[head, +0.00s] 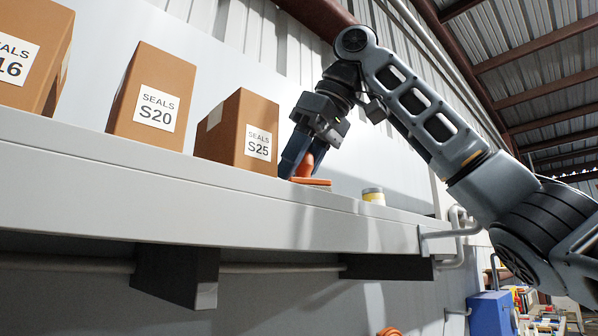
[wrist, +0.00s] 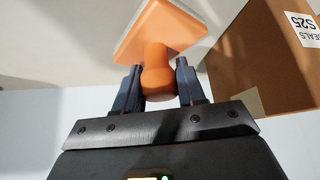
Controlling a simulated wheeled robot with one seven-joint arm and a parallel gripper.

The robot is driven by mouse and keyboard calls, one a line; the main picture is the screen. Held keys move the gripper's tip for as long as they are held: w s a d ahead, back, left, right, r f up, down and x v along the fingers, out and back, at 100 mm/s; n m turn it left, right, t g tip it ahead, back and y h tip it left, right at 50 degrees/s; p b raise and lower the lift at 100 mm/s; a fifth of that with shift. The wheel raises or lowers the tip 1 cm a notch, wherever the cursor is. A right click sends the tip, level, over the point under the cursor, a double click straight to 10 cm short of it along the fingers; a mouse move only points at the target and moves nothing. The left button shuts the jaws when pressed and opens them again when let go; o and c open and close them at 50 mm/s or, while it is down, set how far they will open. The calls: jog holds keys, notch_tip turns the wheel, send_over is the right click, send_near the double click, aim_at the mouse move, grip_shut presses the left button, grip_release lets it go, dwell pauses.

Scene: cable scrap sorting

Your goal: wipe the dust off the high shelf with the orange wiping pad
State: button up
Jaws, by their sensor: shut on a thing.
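The orange wiping pad (head: 311,182) is on the high shelf (head: 215,207), close to the front edge and right of the S25 box. My gripper (head: 300,160) is shut on the pad's knob handle from above. In the wrist view my gripper (wrist: 158,88) has one dark finger on each side of the orange handle, and the pad's square plate (wrist: 160,30) lies beyond it. I cannot tell whether the plate touches the shelf all over. The shelf top is seen from below its level in the head view, so no dust can be made out there.
The cardboard box S25 (head: 237,130) stands just left of my gripper, with box S20 (head: 152,95) and another box (head: 30,50) farther left. A small yellow and white tin (head: 373,196) stands right of the pad. Pipes (head: 458,235) run at the shelf's right end.

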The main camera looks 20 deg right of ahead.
jog(key=shift+r, duration=2.55)
jog(key=shift+r, duration=1.5)
